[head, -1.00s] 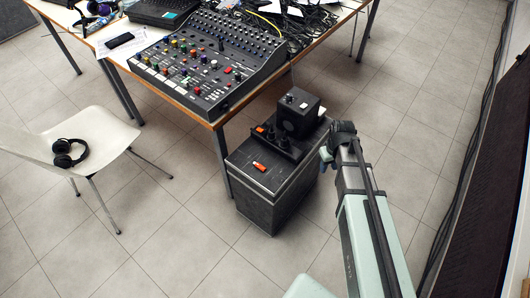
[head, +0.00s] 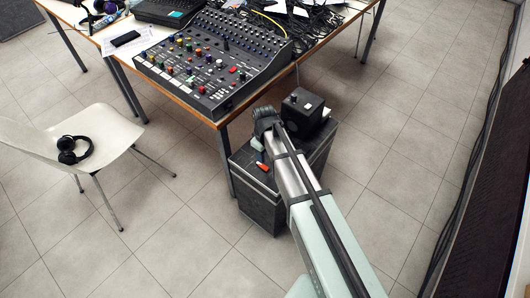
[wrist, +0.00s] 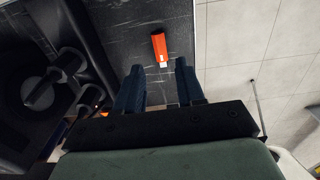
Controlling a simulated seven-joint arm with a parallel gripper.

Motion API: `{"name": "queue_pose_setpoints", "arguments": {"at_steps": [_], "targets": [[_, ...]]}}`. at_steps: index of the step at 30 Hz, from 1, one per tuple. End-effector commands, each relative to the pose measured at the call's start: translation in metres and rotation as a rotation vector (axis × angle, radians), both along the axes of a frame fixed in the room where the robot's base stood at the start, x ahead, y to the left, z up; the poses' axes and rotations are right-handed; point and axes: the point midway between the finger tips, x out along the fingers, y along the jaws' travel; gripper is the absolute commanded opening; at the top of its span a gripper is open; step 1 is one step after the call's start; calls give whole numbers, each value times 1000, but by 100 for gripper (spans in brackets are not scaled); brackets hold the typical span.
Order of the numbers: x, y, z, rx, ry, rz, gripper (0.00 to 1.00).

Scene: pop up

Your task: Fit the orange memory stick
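The orange memory stick (head: 261,166) lies flat on the dark top of a small cabinet (head: 243,154). In the wrist view the orange memory stick (wrist: 160,46) shows its pale metal plug end toward my gripper. My gripper (wrist: 157,70) is open, with its two dark fingers apart and nothing between them; the stick lies beyond the fingertips, roughly in line with the gap. In the head view my gripper (head: 262,142) is over the cabinet, and my arm hides part of its top. A black device (wrist: 45,90) with round knobs is at the left in the wrist view; I cannot make out a socket on it.
A black box (head: 303,108) stands at the cabinet's back. A table (head: 215,124) with a mixing console (head: 210,65) and cables is close behind to the left. A white chair (head: 105,138) with headphones (head: 72,150) stands left. Floor to the right is clear.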

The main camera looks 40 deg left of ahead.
Motion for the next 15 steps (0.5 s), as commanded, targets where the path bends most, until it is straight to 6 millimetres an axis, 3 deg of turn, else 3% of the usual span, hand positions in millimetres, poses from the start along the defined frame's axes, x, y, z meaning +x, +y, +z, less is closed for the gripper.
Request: {"name": "queue_pose_setpoints", "arguments": {"at_steps": [15], "targets": [[1, 0, -49, -1, 1, -2, 38]]}}
